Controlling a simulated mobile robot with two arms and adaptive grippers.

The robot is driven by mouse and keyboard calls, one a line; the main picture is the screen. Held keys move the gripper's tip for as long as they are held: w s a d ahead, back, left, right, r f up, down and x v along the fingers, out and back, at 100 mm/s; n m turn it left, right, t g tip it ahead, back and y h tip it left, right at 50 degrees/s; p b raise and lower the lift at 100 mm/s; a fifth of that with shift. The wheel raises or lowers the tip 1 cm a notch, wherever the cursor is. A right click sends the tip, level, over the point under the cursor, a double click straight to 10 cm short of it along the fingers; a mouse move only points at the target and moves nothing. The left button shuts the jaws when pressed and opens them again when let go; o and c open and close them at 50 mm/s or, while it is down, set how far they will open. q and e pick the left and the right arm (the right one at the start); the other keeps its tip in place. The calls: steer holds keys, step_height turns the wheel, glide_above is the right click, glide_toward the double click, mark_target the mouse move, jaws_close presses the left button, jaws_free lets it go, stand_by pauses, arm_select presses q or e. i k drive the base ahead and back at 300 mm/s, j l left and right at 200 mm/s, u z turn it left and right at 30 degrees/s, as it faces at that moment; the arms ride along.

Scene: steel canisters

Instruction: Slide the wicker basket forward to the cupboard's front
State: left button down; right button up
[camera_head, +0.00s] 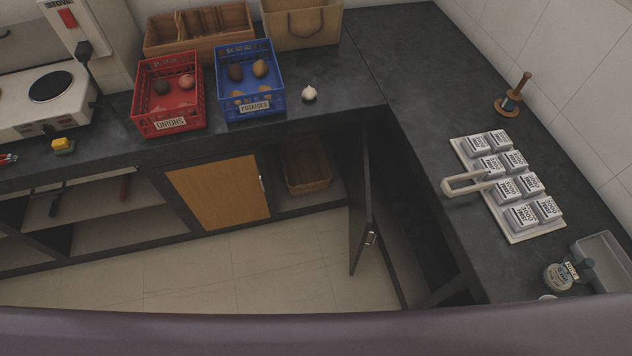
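A brown wicker basket (308,178) sits on the floor of the open cupboard (339,191) under the counter, left of the inside corner. It stands back from the cupboard's front edge, with bare shelf in front of it. The cupboard's dark door (361,205) stands open to the right of the basket, with a metal handle near its lower edge. Neither of my grippers is in view.
A closed wooden door (219,193) is left of the opening. The counter above holds a red onion crate (168,122), a blue potato crate (250,109) and a garlic bulb (309,93). A tray of labelled canisters (535,232) is right. Floor (230,275) is clear.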

mark_target(304, 172)
steer(key=i+j+z, duration=0.1)
steer(key=i+z, duration=0.3)
steer(key=i+j+z, duration=0.15)
steer(key=z, duration=0.25)
